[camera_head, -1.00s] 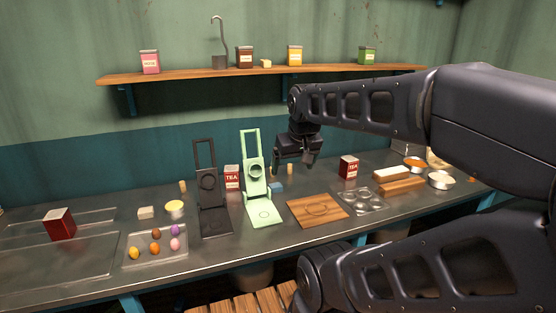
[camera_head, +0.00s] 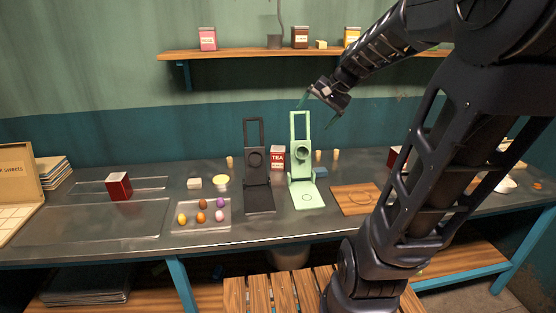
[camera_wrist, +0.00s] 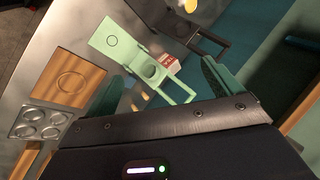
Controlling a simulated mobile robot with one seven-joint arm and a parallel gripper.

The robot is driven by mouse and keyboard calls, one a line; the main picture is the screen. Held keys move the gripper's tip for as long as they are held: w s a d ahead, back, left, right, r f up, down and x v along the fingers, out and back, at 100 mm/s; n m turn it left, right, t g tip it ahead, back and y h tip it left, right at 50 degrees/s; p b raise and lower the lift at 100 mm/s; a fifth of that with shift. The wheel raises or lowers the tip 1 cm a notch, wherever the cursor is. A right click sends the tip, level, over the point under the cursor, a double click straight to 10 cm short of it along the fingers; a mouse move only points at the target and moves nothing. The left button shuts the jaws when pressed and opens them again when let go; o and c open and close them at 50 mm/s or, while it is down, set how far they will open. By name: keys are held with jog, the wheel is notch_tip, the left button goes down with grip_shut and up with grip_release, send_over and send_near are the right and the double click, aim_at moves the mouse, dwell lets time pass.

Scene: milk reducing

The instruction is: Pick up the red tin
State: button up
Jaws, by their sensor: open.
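Several red tins are in the head view. One plain red tin (camera_head: 119,186) lies or stands at the far left beside a clear tray. A red tin with a white TEA label (camera_head: 278,157) stands behind and between the black press and the green press; part of it also shows in the wrist view (camera_wrist: 170,65). Another red tin (camera_head: 396,158) is mostly hidden behind my arm on the right. My gripper (camera_head: 317,110) is open and empty, raised above the counter near the top of the green press, apart from every tin.
A black press (camera_head: 258,190) and a green press (camera_head: 305,190) stand mid-counter. A wooden board (camera_head: 357,198) is to their right. A tray (camera_head: 200,228) of coloured eggs sits front left. A shelf (camera_head: 240,53) with tins runs along the wall. Clear counter lies around the left trays.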

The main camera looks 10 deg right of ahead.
jog(key=w+d+f+m+t+y, duration=0.15)
jog(key=w+d+m, duration=0.25)
jog(key=w, duration=0.7)
jog(key=w+d+f+m+t+y, duration=0.1)
jog(key=w+d+m+t+y, duration=0.15)
jog(key=w, duration=0.75)
jog(key=w+d+f+m+t+y, duration=0.15)
jog(key=w+d+m, duration=0.3)
jog(key=w, duration=0.65)
jog(key=m+g+y, duration=0.4)
jog(key=g+y, duration=0.2)
jog(key=y, duration=0.1)
send_near(274, 148)
jog(key=x, duration=1)
jog(key=shift+f, duration=0.35)
jog(key=shift+c, duration=0.2)
jog(key=c, duration=1.2)
